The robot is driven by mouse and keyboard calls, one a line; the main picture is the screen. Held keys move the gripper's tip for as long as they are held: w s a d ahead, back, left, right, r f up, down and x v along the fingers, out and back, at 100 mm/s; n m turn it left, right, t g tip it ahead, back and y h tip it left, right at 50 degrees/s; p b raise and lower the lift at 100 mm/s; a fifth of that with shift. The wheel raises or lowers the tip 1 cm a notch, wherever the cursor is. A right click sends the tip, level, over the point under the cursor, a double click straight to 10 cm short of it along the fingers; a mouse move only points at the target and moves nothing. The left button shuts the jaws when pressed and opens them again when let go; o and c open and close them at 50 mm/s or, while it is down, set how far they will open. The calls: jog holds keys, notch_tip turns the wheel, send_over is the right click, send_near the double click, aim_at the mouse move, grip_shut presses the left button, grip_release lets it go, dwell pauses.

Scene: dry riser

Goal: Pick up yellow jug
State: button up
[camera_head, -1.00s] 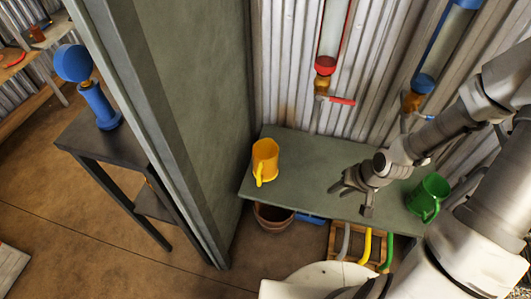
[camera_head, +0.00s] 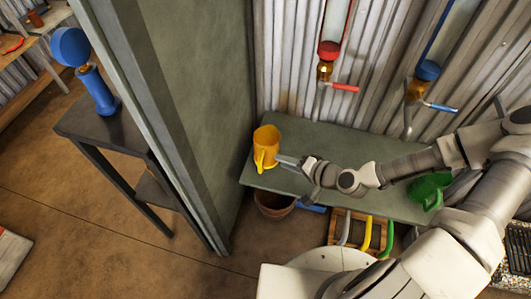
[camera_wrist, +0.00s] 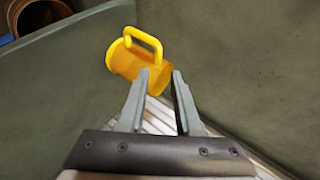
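The yellow jug (camera_head: 266,143) stands on the left end of the green-grey shelf (camera_head: 330,140), close to the green partition. In the head view its handle faces the front. My gripper (camera_head: 285,161) is just right of the jug, pointing left at it. In the wrist view the jug (camera_wrist: 135,58) lies beyond the fingertips, with its handle upward in the picture.
A green jug (camera_head: 428,190) stands at the shelf's right, behind my arm. A red-valve tube (camera_head: 328,55) and a blue-valve tube (camera_head: 427,75) hang on the corrugated wall. The tall green partition (camera_head: 195,110) borders the shelf's left. A clay pot (camera_head: 273,204) and wooden crate (camera_head: 360,232) sit below.

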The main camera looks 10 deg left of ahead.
aim_at(260, 155)
jog(key=b+x, duration=0.3)
jog(key=x, duration=1.1)
jog(key=shift+w+a+f, duration=0.15)
jog(key=shift+w+f, duration=0.1)
jog(key=shift+f, duration=0.05)
grip_shut()
